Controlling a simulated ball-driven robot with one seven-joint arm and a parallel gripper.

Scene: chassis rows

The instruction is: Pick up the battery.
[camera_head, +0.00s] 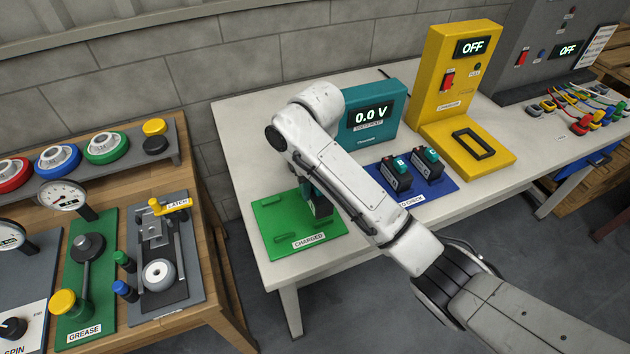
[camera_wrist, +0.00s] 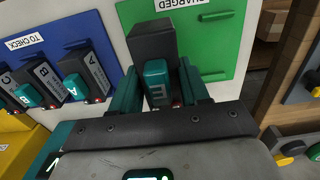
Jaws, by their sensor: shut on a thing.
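A dark battery (camera_wrist: 152,45) with a teal top, its letter looking like an E, is between the two teal fingers of my gripper (camera_wrist: 160,78) in the wrist view. My gripper is shut on it. In the head view the battery (camera_head: 322,208) shows below my arm, at the green CHARGED mat (camera_head: 275,222); I cannot tell whether it touches the mat. Two more batteries, B (camera_head: 396,175) and C (camera_head: 427,163), stand on the blue TO CHECK mat (camera_head: 446,187). The wrist view also shows a battery marked A (camera_wrist: 88,75). My arm hides part of the blue mat.
A teal tester (camera_head: 380,95) reading 0.0 V stands behind the mats. A yellow charger (camera_head: 455,70) reading OFF stands to its right. A wooden bench (camera_head: 195,335) with gauges and fixtures is at left. The green mat's left part is clear.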

